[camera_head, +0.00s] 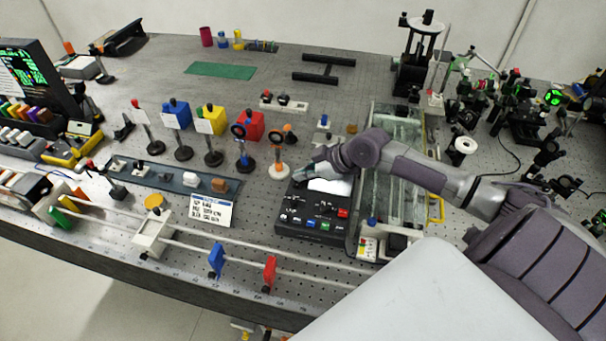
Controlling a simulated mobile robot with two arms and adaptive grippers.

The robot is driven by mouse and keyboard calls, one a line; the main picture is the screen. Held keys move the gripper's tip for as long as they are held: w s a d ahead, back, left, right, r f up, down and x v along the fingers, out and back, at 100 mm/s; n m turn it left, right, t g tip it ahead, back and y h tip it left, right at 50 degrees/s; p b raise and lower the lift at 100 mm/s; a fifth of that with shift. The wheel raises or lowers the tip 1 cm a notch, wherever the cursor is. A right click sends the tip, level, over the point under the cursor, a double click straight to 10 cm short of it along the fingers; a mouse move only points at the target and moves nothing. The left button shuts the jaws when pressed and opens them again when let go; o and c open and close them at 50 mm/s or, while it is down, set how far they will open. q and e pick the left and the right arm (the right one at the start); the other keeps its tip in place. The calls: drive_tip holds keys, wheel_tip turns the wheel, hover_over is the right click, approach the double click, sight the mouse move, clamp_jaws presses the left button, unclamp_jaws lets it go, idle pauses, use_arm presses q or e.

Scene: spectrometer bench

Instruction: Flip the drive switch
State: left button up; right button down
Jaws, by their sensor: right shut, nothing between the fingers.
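A black control box (299,227) sits on the bench right of centre, with a white panel or paper on its upper part and several coloured buttons and small controls on its front part. I cannot tell which small control is the drive switch. My right arm reaches in from the right, and my right gripper (300,178) is over the upper left part of the box, shut and empty. It covers part of the box's top there; whether it touches anything is unclear. My left gripper is not in view.
A glass-sided unit (408,165) stands just right of the box under my forearm. Posts with coloured blocks (210,120) stand to the left. A printed card (211,210) is left of the box. A rail with blue and red holders (269,271) runs along the front.

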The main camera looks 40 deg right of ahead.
drive_tip(key=shift+s+a+f+p, duration=0.2)
drive_tip(key=shift+s+a+p, duration=0.2)
drive_tip(key=shift+p, duration=0.2)
drive_tip(key=shift+s+a, duration=0.2)
drive_tip(key=shift+s, duration=0.05)
drive_tip(key=shift+r, duration=0.15)
drive_tip(key=shift+w+r+p, duration=0.1)
drive_tip(key=shift+r+p, duration=0.2)
drive_tip(key=shift+p, duration=0.25)
drive_tip(key=r+p, duration=0.3)
drive_tip(key=shift+a+r, duration=0.2)
drive_tip(key=shift+a, duration=0.05)
drive_tip(key=v, duration=0.3)
drive_tip(key=b+v, duration=0.1)
drive_tip(key=shift+s+d+f, duration=0.25)
drive_tip(key=shift+s+f, duration=0.05)
drive_tip(key=shift+s, duration=0.1)
drive_tip(key=v, duration=0.6)
drive_tip(key=shift+w+a+r, duration=0.15)
drive_tip(key=shift+w+r, duration=0.1)
drive_tip(key=shift+r, duration=0.05)
